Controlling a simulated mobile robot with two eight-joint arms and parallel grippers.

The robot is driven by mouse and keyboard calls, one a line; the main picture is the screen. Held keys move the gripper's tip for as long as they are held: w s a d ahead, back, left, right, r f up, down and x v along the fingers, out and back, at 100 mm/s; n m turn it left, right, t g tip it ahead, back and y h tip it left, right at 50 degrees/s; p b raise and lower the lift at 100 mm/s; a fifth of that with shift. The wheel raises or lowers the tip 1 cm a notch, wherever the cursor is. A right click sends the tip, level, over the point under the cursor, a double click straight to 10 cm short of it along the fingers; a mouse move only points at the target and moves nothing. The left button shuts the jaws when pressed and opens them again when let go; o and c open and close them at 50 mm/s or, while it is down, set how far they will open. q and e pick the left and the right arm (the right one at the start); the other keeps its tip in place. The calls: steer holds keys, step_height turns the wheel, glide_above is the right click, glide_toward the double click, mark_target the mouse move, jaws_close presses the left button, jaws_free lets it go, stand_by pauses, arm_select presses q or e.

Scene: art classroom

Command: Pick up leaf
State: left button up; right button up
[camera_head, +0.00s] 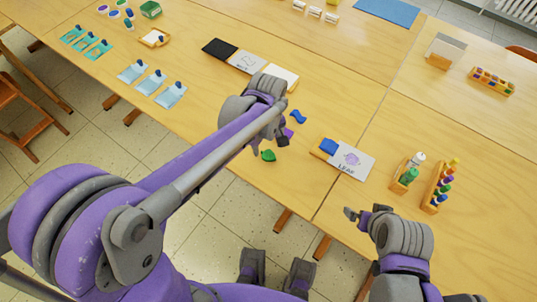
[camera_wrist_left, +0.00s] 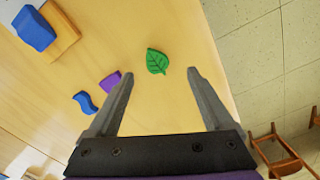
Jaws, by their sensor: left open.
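The green leaf (camera_head: 268,155) lies flat on the wooden table near its front edge. In the left wrist view the leaf (camera_wrist_left: 157,62) shows whole, with its veins, between and just beyond the fingertips. My left gripper (camera_head: 269,147) is over the table beside the leaf, its jaws open and empty. In the left wrist view the two fingers of that gripper (camera_wrist_left: 160,73) stand wide apart. My right gripper (camera_head: 356,214) is low at the right, by the table's front edge, and its jaw opening is unclear.
A blue wavy piece (camera_head: 298,117) and a purple piece (camera_head: 288,133) lie close behind the leaf. A blue block (camera_head: 328,146) and a LEAF card (camera_head: 352,160) are to the right. A chair (camera_wrist_left: 284,160) is beyond the table edge.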

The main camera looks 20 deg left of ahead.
mark_target(268, 155)
arm_select(q)
steer(key=f, duration=0.4)
steer(key=w+f, duration=0.1)
steer(key=f, duration=0.2)
steer(key=shift+a+b, duration=0.1)
steer(key=shift+b, duration=0.2)
jaws_close()
